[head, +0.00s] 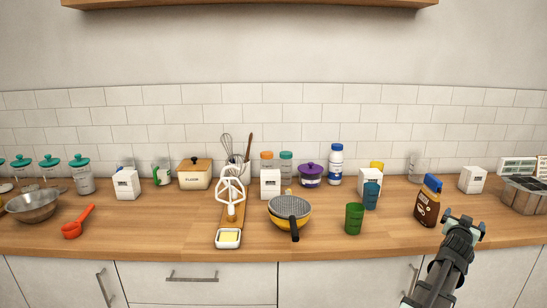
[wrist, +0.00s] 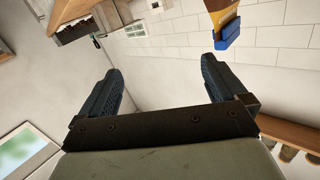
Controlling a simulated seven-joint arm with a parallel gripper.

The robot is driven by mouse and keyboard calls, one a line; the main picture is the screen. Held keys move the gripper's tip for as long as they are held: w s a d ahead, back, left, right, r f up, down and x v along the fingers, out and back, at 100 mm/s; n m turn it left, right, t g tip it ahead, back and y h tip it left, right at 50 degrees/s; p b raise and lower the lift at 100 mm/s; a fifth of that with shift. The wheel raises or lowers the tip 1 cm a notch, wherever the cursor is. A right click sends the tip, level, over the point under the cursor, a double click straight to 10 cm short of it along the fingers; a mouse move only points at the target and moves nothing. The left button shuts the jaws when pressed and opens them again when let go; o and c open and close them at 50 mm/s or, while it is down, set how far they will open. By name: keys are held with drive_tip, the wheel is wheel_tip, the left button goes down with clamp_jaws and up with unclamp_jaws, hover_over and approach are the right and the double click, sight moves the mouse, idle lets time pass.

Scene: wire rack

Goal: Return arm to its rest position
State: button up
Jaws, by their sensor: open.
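My gripper (head: 465,220) is at the right of the head view, at the counter's front edge. In the wrist view my gripper (wrist: 160,85) has its two dark fingers wide apart with nothing between them. In the head view a brown bottle with a blue cap (head: 427,203) stands just left of my gripper, apart from it. The blue cap (wrist: 228,33) also shows at the top of the wrist view, beyond the right finger.
A metal basket (head: 524,200) stands at the right end of the wooden counter (head: 330,238). A green cup (head: 354,218), a blue cup (head: 371,195) and a yellow pan with a grey lid (head: 289,212) stand left of the bottle. A wooden shelf (head: 250,3) hangs above.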

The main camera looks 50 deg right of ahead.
drive_tip(key=a+f+n+g+y, duration=0.1)
drive_tip(key=a+f+g+y, duration=0.2)
drive_tip(key=a+f+y, duration=0.7)
drive_tip(key=a+f+n+g+y, duration=0.2)
drive_tip(key=a+f+g+y, duration=0.1)
drive_tip(key=f, duration=1.3)
drive_tip(key=w+a+f+n+t+y, duration=0.1)
drive_tip(key=w+a+f+n, duration=0.2)
drive_tip(key=w+a+f, duration=0.95)
drive_tip(key=w+a+f+n+y, duration=0.2)
drive_tip(key=w+a+f+n, duration=0.2)
drive_tip(key=w+a+f, duration=0.85)
drive_tip(key=w+a+f+n+y, duration=0.1)
drive_tip(key=w+a+f+n, duration=0.15)
drive_tip(key=a, duration=1.05)
drive_tip(key=w+a+f+n, duration=0.2)
drive_tip(key=w+a+f, duration=0.15)
drive_tip(key=a, duration=0.95)
drive_tip(key=s+a+f+n+g, duration=0.1)
drive_tip(key=s+a+f+n, duration=0.1)
drive_tip(key=s+a, duration=0.3)
drive_tip(key=s+a+f+n+g, duration=0.1)
drive_tip(key=s+a, duration=0.4)
drive_tip(key=a, duration=0.6)
drive_tip(key=shift+s+a+f+n+g, duration=0.15)
drive_tip(key=shift+a+f+n+g, duration=0.2)
drive_tip(key=shift+f+n, duration=0.2)
